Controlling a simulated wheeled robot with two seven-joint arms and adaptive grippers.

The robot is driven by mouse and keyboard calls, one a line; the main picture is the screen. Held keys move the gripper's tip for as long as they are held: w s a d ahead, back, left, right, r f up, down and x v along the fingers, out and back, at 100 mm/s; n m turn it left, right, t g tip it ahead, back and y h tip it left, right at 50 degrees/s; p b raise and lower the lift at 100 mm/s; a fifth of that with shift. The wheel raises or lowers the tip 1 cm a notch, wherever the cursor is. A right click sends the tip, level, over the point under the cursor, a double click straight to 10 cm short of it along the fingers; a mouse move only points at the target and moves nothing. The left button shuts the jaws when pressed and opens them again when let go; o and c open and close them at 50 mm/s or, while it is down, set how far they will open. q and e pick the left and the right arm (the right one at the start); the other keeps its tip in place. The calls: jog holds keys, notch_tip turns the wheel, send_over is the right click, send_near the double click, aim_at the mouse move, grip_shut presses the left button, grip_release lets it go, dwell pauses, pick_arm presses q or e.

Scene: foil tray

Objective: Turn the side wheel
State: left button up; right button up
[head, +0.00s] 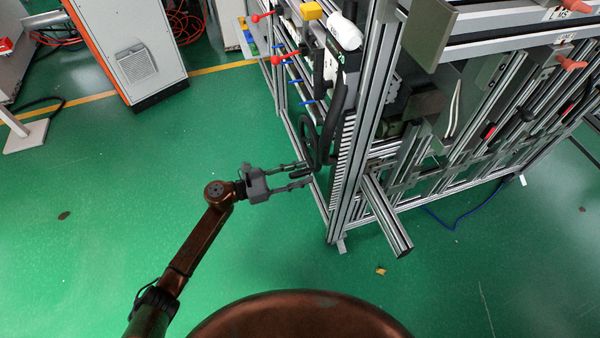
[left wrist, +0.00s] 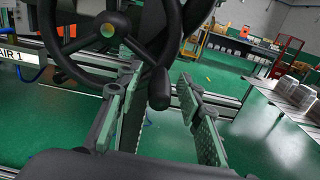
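The side wheel (left wrist: 102,30) is a black spoked handwheel at the upper left of the left wrist view. Its black knob handle (left wrist: 158,90) sticks out from the lower right of the rim. In the head view the wheel (head: 308,140) shows nearly edge-on at the left side of the metal frame. My left gripper (head: 307,173) is open, its two fingers pointing at the wheel's lower part. In the wrist view the knob appears in the gap between the fingers (left wrist: 160,85), apart from both. My right gripper is out of view.
The aluminium-profile frame (head: 345,190) stands just beyond the wheel. A bar (head: 388,218) sticks out from it toward me. An orange and white cabinet (head: 130,55) stands at the back left. Green floor (head: 110,190) is clear around my left arm.

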pick_arm(q)
grip_shut()
dwell(0.4)
